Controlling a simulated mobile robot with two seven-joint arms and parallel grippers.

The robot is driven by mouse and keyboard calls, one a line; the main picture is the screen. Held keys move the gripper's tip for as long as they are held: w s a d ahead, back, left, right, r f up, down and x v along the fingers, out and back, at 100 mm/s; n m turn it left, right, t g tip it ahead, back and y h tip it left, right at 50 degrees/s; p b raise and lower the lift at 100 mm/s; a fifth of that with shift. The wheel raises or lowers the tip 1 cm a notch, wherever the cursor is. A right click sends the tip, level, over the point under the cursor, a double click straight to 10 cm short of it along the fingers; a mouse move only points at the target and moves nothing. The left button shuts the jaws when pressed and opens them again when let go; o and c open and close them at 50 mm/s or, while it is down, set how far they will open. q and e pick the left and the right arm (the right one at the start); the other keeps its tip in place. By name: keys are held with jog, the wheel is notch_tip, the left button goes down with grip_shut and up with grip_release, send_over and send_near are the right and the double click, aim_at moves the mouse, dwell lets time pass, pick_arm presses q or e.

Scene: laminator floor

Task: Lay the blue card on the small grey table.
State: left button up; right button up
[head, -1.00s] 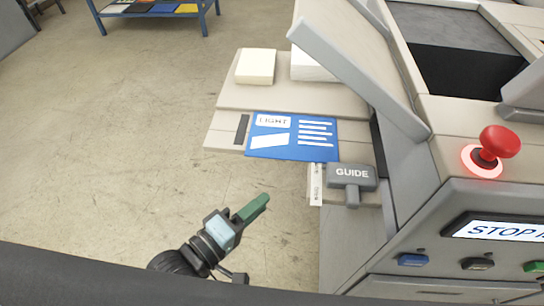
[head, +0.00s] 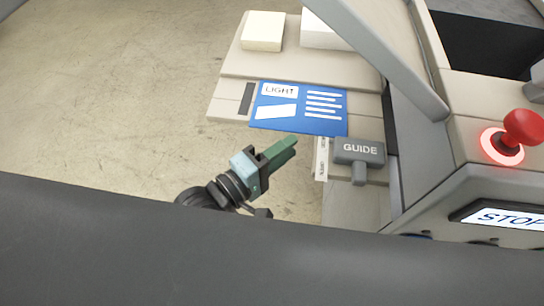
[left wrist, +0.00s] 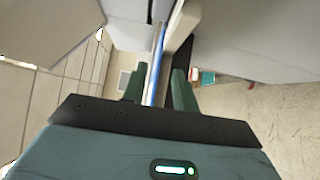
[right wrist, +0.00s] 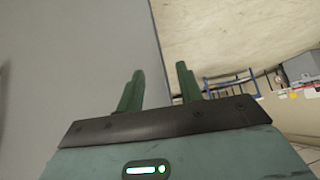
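The blue card (head: 298,108), printed LIGHT with white lines, lies flat on the beige feed shelf (head: 228,104) of the machine. My left gripper (head: 288,148) is just in front of the card's near edge, apart from it in the head view. In the left wrist view its fingers (left wrist: 157,84) are spread, and a thin blue edge (left wrist: 158,62), likely the card seen edge-on, shows ahead between them. My right gripper (right wrist: 159,72) is open and empty in the right wrist view; it is not in the head view. I cannot make out the small grey table.
The grey GUIDE block (head: 359,152) stands right of my left gripper, close to the card's near right corner. A cream stack (head: 263,31) and a white stack (head: 325,30) sit behind the card. A red stop button (head: 522,127) is at right. Floor at left is clear.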

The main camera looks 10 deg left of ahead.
pick_arm(q)
jog(key=x, duration=0.4)
jog(key=shift+w+d, duration=0.15)
jog(key=shift+w, duration=0.05)
jog(key=shift+c, duration=0.4)
grip_shut()
